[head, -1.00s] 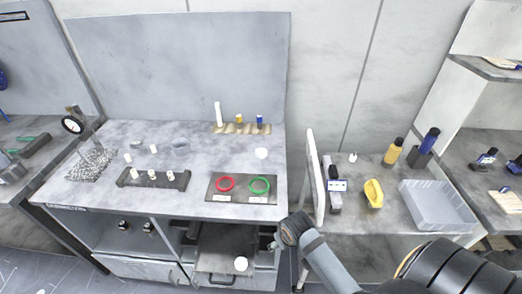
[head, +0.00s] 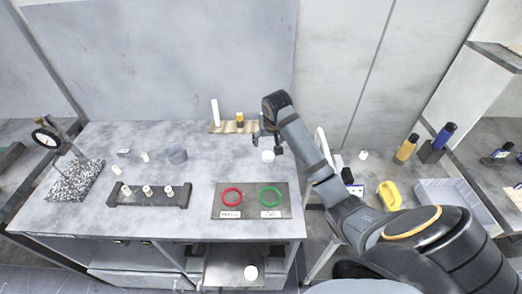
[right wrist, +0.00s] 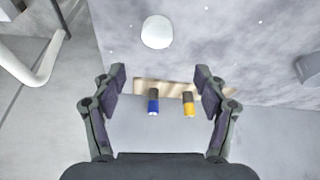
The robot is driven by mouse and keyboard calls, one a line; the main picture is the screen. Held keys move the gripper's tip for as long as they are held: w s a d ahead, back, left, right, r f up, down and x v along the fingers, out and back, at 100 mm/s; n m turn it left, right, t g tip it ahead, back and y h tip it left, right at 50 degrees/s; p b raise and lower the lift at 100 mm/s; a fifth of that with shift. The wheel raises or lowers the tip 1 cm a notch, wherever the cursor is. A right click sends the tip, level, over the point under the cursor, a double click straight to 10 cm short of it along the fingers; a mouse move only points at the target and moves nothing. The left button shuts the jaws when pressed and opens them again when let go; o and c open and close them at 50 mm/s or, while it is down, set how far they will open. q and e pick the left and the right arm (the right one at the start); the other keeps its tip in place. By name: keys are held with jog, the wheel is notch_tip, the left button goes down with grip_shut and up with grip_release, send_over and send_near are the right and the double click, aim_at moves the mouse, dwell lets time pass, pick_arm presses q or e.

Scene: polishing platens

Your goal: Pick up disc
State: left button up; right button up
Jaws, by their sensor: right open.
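A white round disc (head: 268,156) lies on the grey workbench, right of centre and behind the dark plate. It also shows in the right wrist view (right wrist: 156,32), beyond the fingertips near the top edge. A second white round piece (head: 251,272) sits in the open drawer below the bench. My right gripper (head: 268,147) is over the bench at the first disc, its fingers partly in front of it. In the right wrist view the gripper (right wrist: 162,82) is open with nothing between its fingers. My left gripper is out of view.
A dark plate (head: 251,211) carries a red ring (head: 232,197) and a green ring (head: 270,197). A wooden rack (head: 228,128) with upright bottles stands behind the disc. A dark block (head: 140,198) with white pegs is at left.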

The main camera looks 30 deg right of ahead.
aim_at(268, 154)
jog(key=f, duration=0.3)
jog(key=shift+d+f+p, duration=0.2)
jog(key=shift+d+p, duration=0.1)
jog(key=shift+p, duration=0.1)
jog(key=p+x, duration=0.1)
jog(key=x, duration=0.2)
jog(key=shift+p+x, duration=0.3)
jog(key=shift+x, duration=0.95)
jog(key=shift+f, duration=0.4)
jog(key=shift+r, duration=0.1)
jog(key=c, duration=1.3)
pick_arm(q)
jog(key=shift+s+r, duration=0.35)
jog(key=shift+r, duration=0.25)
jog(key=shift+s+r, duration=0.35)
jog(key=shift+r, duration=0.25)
